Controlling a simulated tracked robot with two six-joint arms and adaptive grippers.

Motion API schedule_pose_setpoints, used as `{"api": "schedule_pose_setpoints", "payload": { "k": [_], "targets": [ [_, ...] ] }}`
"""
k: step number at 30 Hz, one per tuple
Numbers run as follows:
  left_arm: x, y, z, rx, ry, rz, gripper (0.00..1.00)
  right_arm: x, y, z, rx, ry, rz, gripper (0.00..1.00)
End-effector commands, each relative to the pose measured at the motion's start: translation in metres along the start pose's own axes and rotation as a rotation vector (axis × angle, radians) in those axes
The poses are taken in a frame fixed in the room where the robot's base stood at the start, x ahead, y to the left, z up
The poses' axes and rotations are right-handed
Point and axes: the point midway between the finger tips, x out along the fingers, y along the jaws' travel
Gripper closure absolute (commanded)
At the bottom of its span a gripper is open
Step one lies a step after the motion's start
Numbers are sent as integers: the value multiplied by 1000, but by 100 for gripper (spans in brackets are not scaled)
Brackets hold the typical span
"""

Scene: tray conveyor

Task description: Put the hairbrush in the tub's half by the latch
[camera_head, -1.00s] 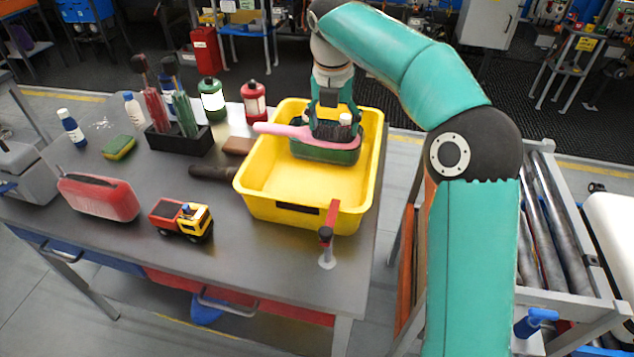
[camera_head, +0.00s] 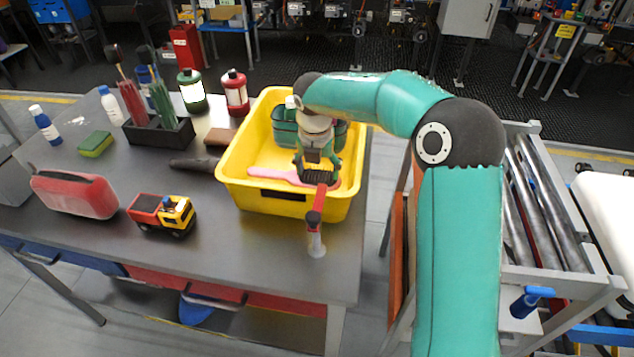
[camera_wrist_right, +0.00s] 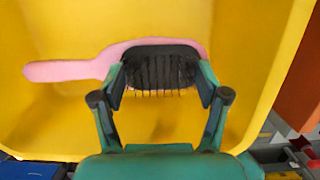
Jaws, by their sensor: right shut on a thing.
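The hairbrush (camera_head: 268,173), pink with a black bristle pad, is inside the yellow tub (camera_head: 243,197), in the half by the latch. My right gripper (camera_head: 318,176) is shut on its head. The handle points left. In the right wrist view the hairbrush (camera_wrist_right: 70,70) lies across the jaws of the gripper (camera_wrist_right: 162,82), bristle pad between the fingers. I cannot tell whether it touches the tub floor. The latch (camera_head: 316,207), with a red arm and a dark knob, stands at the tub's near wall. My left gripper is not in view.
A green container (camera_head: 285,127) sits in the tub's far half, partly behind my right arm. Left of the tub are a toy truck (camera_head: 162,213), a red case (camera_head: 75,194), a dark holder (camera_head: 158,135) and bottles. The table front is clear.

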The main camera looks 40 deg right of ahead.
Motion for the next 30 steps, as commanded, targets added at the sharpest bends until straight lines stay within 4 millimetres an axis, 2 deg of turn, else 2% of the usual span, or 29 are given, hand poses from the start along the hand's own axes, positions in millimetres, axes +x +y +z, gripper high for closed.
{"api": "schedule_pose_setpoints", "payload": {
  "k": [9, 20, 21, 25, 30],
  "targets": [
    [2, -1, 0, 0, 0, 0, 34, 38, 0, -8, -1, 2, -2, 61],
    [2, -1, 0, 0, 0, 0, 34, 43, 0, -9, 0, 2, -1, 61],
    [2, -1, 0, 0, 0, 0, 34, 43, 0, -9, -1, 2, -1, 24],
    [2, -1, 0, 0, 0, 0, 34, 43, 0, -9, -1, 2, -1, 3],
    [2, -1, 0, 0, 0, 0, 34, 43, 0, -9, -1, 2, -1, 1]
  ]
}}
